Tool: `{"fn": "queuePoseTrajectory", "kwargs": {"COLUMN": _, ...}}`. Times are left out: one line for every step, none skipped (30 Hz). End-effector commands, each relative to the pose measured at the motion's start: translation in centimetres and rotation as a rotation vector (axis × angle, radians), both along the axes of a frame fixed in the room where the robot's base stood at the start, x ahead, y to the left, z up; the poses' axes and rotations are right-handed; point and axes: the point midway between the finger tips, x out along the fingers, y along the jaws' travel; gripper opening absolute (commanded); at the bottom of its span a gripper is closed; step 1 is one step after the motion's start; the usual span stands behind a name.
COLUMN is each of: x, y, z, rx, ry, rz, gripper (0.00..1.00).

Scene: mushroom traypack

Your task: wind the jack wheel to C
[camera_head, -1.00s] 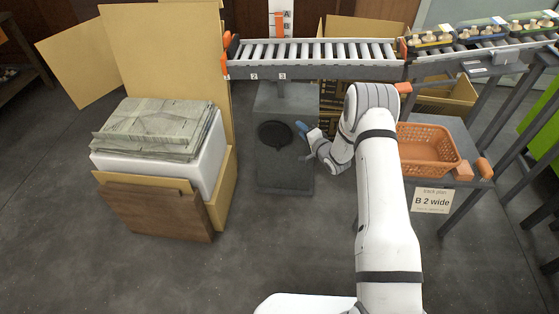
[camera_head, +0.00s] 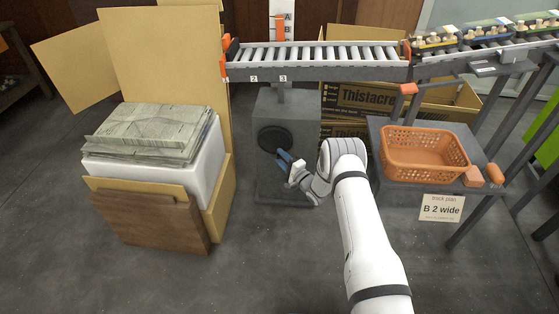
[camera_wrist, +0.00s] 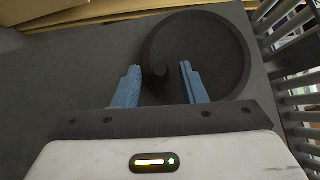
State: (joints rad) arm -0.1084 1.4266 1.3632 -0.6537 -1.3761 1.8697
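The jack wheel (camera_head: 274,138) is a dark disc on the front of a grey jack housing (camera_head: 290,99), under the roller conveyor. In the wrist view the wheel (camera_wrist: 215,50) fills the top middle, with a small black knob (camera_wrist: 160,72) left of its centre. My gripper (camera_wrist: 160,66) is open, its blue fingers on either side of the knob with gaps to both; I cannot tell how deep they reach. In the head view my gripper (camera_head: 284,161) is at the wheel's lower right. A white scale (camera_head: 289,8) above the conveyor shows A and B beside an orange marker (camera_head: 280,27); no C is visible.
The roller conveyor (camera_head: 320,73) spans above the wheel. A carton with a white liner and papers (camera_head: 150,130) stands left. An orange basket (camera_head: 425,152) sits on a grey stand at right, with a "B 2 wide" card (camera_head: 441,208) below. Open floor lies in front.

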Motion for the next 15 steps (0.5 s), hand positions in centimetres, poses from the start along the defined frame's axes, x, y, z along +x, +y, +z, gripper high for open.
{"fn": "queuePoseTrajectory", "kwargs": {"x": 0.22, "y": 0.17, "z": 0.0, "rx": 0.0, "ry": -0.001, "rz": 0.0, "gripper": 0.38}}
{"fn": "queuePoseTrajectory", "kwargs": {"x": 0.29, "y": 0.22, "z": 0.03, "rx": 0.0, "ry": -0.001, "rz": -0.001, "gripper": 0.38}}
{"fn": "queuePoseTrajectory", "kwargs": {"x": 0.35, "y": 0.25, "z": 0.06, "rx": 0.0, "ry": -0.001, "rz": -0.001, "gripper": 0.38}}
{"fn": "queuePoseTrajectory", "kwargs": {"x": 0.37, "y": 0.26, "z": 0.08, "rx": 0.0, "ry": 0.0, "rz": -0.001, "gripper": 0.38}}
{"fn": "queuePoseTrajectory", "kwargs": {"x": 0.37, "y": 0.26, "z": 0.09, "rx": 0.0, "ry": 0.0, "rz": -0.002, "gripper": 0.38}}
{"fn": "queuePoseTrajectory", "kwargs": {"x": 0.37, "y": 0.24, "z": 0.1, "rx": 0.0, "ry": 0.0, "rz": -0.002, "gripper": 0.38}}
{"fn": "queuePoseTrajectory", "kwargs": {"x": 0.37, "y": 0.24, "z": 0.11, "rx": 0.0, "ry": 0.0, "rz": -0.002, "gripper": 0.38}}
{"fn": "queuePoseTrajectory", "kwargs": {"x": 0.36, "y": 0.23, "z": 0.1, "rx": 0.0, "ry": 0.0, "rz": -0.002, "gripper": 0.38}}
{"fn": "queuePoseTrajectory", "kwargs": {"x": 0.36, "y": 0.22, "z": 0.1, "rx": 0.0, "ry": 0.0, "rz": -0.002, "gripper": 0.38}}
{"fn": "queuePoseTrajectory", "kwargs": {"x": 0.35, "y": 0.21, "z": 0.1, "rx": 0.0, "ry": 0.0, "rz": -0.002, "gripper": 0.36}}
{"fn": "queuePoseTrajectory", "kwargs": {"x": 0.35, "y": 0.21, "z": 0.1, "rx": 0.0, "ry": 0.0, "rz": -0.002, "gripper": 0.34}}
{"fn": "queuePoseTrajectory", "kwargs": {"x": 0.35, "y": 0.2, "z": 0.1, "rx": 0.0, "ry": 0.0, "rz": -0.002, "gripper": 0.31}}
{"fn": "queuePoseTrajectory", "kwargs": {"x": 0.35, "y": 0.2, "z": 0.1, "rx": 0.0, "ry": 0.0, "rz": -0.002, "gripper": 0.28}}
{"fn": "queuePoseTrajectory", "kwargs": {"x": 0.36, "y": 0.19, "z": 0.1, "rx": 0.0, "ry": 0.0, "rz": -0.002, "gripper": 0.26}}
{"fn": "queuePoseTrajectory", "kwargs": {"x": 0.35, "y": 0.18, "z": 0.09, "rx": 0.0, "ry": 0.0, "rz": -0.002, "gripper": 0.22}}
